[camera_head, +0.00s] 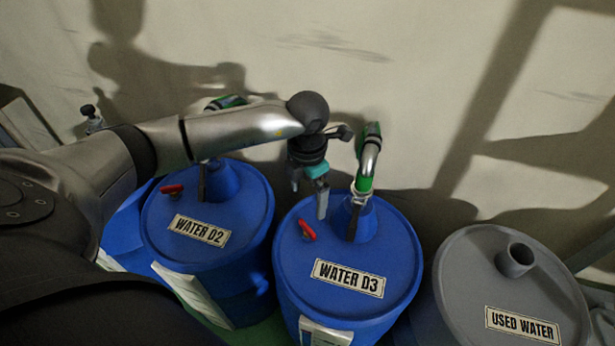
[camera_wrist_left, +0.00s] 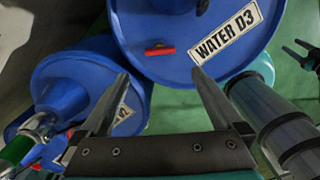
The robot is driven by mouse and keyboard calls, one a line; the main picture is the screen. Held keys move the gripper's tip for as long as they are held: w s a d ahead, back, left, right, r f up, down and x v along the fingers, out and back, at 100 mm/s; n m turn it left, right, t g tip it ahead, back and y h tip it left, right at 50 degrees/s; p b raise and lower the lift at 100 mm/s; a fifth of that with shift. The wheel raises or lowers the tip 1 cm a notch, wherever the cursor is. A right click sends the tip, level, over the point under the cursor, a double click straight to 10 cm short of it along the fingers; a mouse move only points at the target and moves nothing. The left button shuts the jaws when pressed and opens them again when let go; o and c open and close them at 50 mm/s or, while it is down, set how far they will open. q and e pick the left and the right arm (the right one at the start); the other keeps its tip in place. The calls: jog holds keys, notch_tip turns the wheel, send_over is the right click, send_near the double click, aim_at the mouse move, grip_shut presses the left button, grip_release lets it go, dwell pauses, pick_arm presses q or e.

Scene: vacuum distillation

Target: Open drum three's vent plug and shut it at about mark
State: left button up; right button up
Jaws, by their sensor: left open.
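Drum three is the blue drum labelled WATER D3 (camera_head: 345,300), with a red vent plug (camera_head: 307,230) on the left of its lid. In the left wrist view the plug (camera_wrist_left: 160,50) lies across the lid left of the label. My left gripper (camera_head: 309,198) is above the back of this lid, open and empty, its fingers pointing down. In the wrist view the plug appears just beyond the gap between the fingertips (camera_wrist_left: 160,76), apart from both. I cannot tell from these views whether the plug is open or shut.
A green-ended metal pipe (camera_head: 369,160) rises from drum three's raised neck, close right of my left gripper. The blue WATER D2 drum (camera_head: 250,240), with its own red plug (camera_head: 171,189), stands left. The grey USED WATER drum (camera_head: 465,262) stands right. A wall is close behind.

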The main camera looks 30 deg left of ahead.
pick_arm(q)
jog(key=shift+r+p, duration=0.4)
jog(key=shift+r, duration=1.55)
jog(key=shift+d+f, duration=0.1)
